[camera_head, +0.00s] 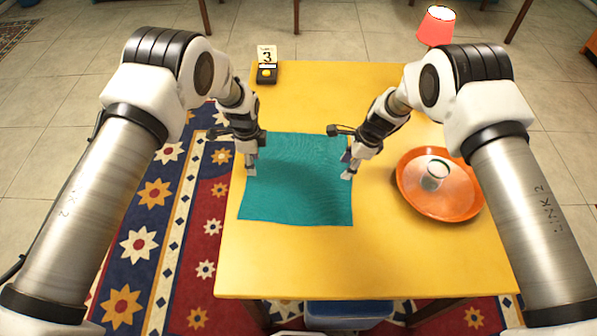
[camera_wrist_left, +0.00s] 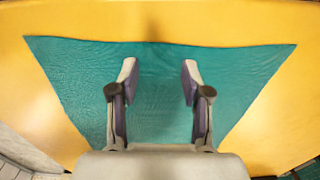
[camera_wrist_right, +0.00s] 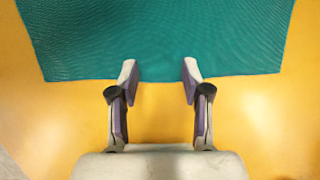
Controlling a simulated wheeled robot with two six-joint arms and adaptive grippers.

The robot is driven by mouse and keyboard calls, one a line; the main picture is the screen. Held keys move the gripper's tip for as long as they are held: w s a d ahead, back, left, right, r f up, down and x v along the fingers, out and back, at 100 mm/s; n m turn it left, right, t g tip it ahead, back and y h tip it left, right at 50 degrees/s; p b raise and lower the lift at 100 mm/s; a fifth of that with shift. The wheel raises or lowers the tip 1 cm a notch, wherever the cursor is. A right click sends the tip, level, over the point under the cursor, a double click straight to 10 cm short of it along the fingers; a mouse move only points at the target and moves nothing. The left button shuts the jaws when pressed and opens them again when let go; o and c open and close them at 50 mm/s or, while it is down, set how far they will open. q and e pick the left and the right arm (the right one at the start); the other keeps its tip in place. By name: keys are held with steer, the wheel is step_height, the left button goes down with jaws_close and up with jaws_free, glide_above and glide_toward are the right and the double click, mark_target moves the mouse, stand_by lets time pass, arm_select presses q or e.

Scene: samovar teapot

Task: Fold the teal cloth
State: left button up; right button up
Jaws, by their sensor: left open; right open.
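The teal cloth (camera_head: 297,185) lies spread flat on the yellow table, roughly square. My left gripper (camera_head: 251,170) is open and empty at the cloth's left side, and in the left wrist view (camera_wrist_left: 158,72) its fingers are over the cloth. The cloth also fills the middle of the left wrist view (camera_wrist_left: 155,115). My right gripper (camera_head: 347,172) is open and empty at the cloth's right edge. In the right wrist view its fingertips (camera_wrist_right: 160,72) overlap the near edge of the cloth (camera_wrist_right: 160,40). I cannot tell whether either gripper touches the cloth.
A small black box with a number 3 card (camera_head: 267,57) is at the back left. A red lamp (camera_head: 436,29) is at the back right. The table's front is clear.

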arm_select(q)
steer(key=shift+w+f, duration=0.15)
steer(key=shift+f, duration=0.75)
arm_select(e)
steer(key=shift+w+f, duration=0.15)
steer(key=shift+f, duration=0.8)
arm_select(q)
steer(key=shift+s+r, duration=0.1)
steer(key=shift+s, duration=0.15)
arm_select(e)
steer(key=shift+s+r, duration=0.15)
steer(key=shift+s, duration=0.1)
arm_select(q)
steer(key=shift+f+b, duration=0.3)
arm_select(e)
steer(key=shift+f, duration=0.35)
arm_select(q)
steer(key=shift+r, duration=0.1)
steer(key=c, duration=0.7)
arm_select(e)
steer(key=shift+r, duration=0.1)
steer(key=c, duration=0.7)
arm_select(q)
jaws_close()
arm_select(e)
jaws_close()
steer(key=shift+s, duration=0.1)
